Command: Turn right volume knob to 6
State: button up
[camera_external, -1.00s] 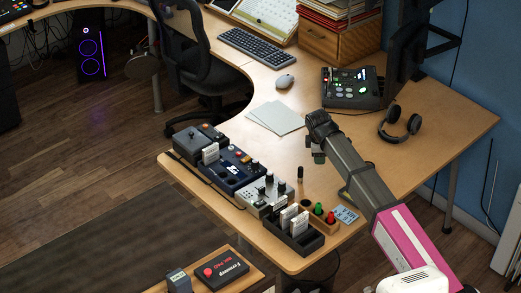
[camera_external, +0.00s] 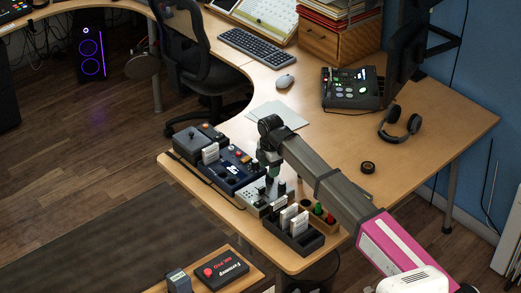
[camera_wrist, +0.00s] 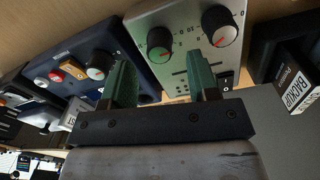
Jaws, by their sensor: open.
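The silver control box (camera_external: 250,196) stands in the row of gear along the desk's front edge. One knob (camera_wrist: 160,45) has a greenish face and lies beyond the gap between my fingers; the other knob (camera_wrist: 220,26) is farther right. I cannot read their settings. My gripper (camera_external: 270,178) is low over the silver box in the external view. In the wrist view, its two green fingers (camera_wrist: 161,80) are apart, with nothing between them.
A dark blue box (camera_external: 233,167) with knobs adjoins on the left. A black tray (camera_external: 313,243) with white cards and a wooden holder with red and green knobs stand close on the right.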

jog(key=shift+f, duration=1.75)
jog(key=c, duration=0.9)
jog(key=shift+c, duration=0.2)
